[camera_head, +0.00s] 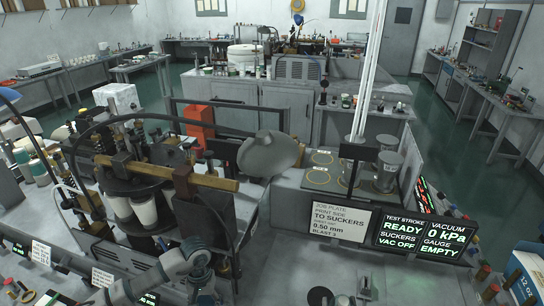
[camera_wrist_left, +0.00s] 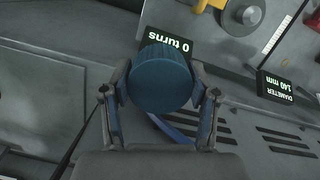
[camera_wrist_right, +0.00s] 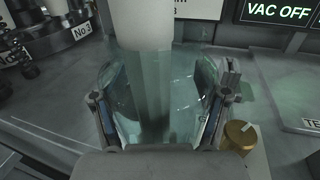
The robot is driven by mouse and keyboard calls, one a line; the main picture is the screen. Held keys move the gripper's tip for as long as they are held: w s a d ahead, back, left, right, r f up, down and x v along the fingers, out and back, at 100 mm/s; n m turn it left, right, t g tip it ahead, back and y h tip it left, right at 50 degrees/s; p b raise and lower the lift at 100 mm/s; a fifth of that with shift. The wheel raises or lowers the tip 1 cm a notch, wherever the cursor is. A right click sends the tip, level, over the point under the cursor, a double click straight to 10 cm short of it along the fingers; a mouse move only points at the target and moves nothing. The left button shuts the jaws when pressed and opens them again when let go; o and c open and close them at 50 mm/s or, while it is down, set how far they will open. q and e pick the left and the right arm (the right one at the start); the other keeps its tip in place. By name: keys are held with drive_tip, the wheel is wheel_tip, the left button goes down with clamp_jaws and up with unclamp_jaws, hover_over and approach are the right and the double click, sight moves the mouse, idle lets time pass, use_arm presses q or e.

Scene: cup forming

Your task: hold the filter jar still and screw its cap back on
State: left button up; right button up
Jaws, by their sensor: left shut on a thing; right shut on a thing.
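The filter jar (camera_wrist_right: 188,118) is a clear, greenish vessel low in the right wrist view, with a pale upright cylinder (camera_wrist_right: 142,30) rising from it. My right gripper (camera_wrist_right: 158,118) has a finger on each side of the jar and is shut on it. In the left wrist view a round, ridged blue piece that looks like the cap (camera_wrist_left: 162,80) sits between the fingertips of my left gripper (camera_wrist_left: 161,92), which is shut on it. The jar and cap are not clearly visible in the head view. A grey arm link of mine shows at its bottom left.
A gold knob (camera_wrist_right: 240,137) stands close to the right gripper. A "0 turns" display (camera_wrist_left: 180,45) is behind the cap, and a "140 mm" display (camera_wrist_left: 275,87) is to its right. The job plate sign (camera_head: 338,219) and status screen (camera_head: 428,235) stand on the bench.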

drive_tip(key=shift+r, duration=0.1)
drive_tip(key=s+a+r+n+g+y, duration=0.1)
drive_tip(key=a+n+g+y, duration=0.3)
drive_tip(key=a+n+y, duration=0.4)
drive_tip(key=shift+s+a+y, duration=0.25)
drive_tip(key=shift+a+y, duration=1.55)
drive_tip(key=shift+a, duration=1.55)
use_arm(q)
drive_tip(key=s+d+r+n, duration=0.1)
drive_tip(key=d+r+n, duration=0.1)
drive_tip(key=d+r, duration=0.6)
drive_tip(key=s+d+r+n, duration=0.2)
drive_tip(key=d+r, duration=0.6)
drive_tip(key=d, duration=1)
drive_tip(key=shift+s+d+r+h, duration=0.15)
drive_tip(key=shift+s+d+h, duration=0.1)
drive_tip(key=shift+h, duration=0.05)
